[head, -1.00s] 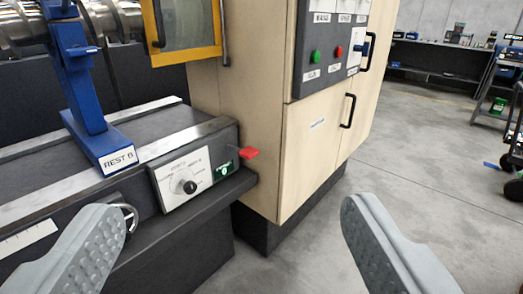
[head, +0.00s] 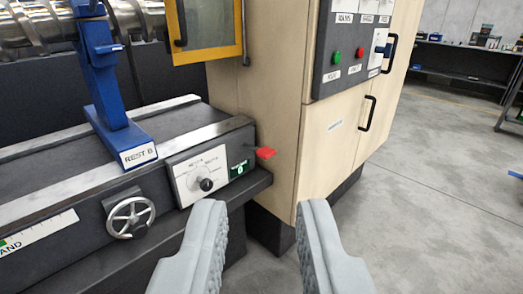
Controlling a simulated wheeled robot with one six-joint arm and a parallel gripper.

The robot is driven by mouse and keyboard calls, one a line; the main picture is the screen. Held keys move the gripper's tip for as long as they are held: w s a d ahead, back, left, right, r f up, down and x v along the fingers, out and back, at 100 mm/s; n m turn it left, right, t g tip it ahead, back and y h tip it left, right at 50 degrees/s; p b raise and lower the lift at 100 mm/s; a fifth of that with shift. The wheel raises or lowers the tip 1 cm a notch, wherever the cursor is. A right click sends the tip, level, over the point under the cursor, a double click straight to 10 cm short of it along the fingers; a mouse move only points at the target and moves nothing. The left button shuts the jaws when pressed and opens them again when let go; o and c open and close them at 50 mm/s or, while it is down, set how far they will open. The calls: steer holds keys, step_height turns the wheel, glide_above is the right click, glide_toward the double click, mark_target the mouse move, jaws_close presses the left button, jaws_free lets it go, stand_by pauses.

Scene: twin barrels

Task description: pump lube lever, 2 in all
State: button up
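A small red lever (head: 265,153) sticks out at the right end of the machine bed, beside a small green label (head: 239,169). It is the only lever of this kind I see; the label is too small to read. My gripper (head: 260,207) is in the lower middle of the head view, its two grey fingers apart with nothing between them. The fingertips appear below the red lever in the picture and do not touch it.
A white dial panel (head: 198,172) and a handwheel (head: 130,214) are on the bed front. The blue REST B support (head: 104,80) stands on the bed. A beige cabinet (head: 330,140) with buttons rises behind the lever. Grey floor (head: 440,190) is open to the right.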

jaws_close()
stand_by(1.3)
